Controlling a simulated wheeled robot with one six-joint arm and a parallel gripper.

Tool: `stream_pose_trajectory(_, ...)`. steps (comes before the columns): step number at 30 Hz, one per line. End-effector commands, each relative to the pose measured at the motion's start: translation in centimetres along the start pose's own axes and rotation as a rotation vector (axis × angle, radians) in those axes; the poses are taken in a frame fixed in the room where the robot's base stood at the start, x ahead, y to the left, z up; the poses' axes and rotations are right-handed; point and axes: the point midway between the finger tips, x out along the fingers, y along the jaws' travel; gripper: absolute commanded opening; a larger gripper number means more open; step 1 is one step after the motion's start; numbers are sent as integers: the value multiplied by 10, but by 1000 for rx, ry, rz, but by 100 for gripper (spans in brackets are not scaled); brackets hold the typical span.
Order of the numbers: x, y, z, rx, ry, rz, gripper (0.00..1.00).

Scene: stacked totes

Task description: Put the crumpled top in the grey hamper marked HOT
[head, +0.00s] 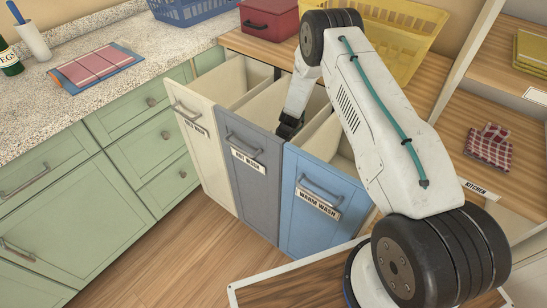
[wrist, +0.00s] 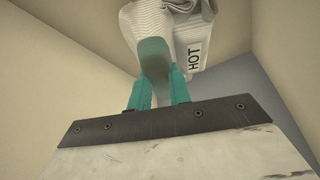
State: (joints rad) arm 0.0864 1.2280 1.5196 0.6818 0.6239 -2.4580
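The grey hamper (head: 256,170) is the middle of three pulled-out bins, and its front label reads HOT WASH. My arm reaches down into its open top. In the head view the dark wrist end shows at the hamper's rim, and the fingertips are hidden inside. In the wrist view the teal fingers of my gripper (wrist: 160,90) are closed on a narrow part of the crumpled top (wrist: 150,22), a whitish ribbed cloth. The cloth bunches beyond the fingertips, with a tag reading HOT on its right. Pale hamper walls surround it.
The cream bin (head: 203,140) stands to the left and the blue WARM WASH bin (head: 322,200) to the right, both close beside. A red box (head: 270,20) and a yellow basket (head: 400,35) stand on the counter behind. A checked cloth (head: 488,148) lies on the right shelf.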

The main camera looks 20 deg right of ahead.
Motion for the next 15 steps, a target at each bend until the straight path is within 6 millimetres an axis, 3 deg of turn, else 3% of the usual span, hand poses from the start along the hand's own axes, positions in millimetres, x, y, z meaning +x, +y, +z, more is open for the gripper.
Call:
stream_pose_trajectory(10,-2,0,-1,0,0,0,34)
stream_pose_trajectory(15,-21,1,-1,1,0,2,34)
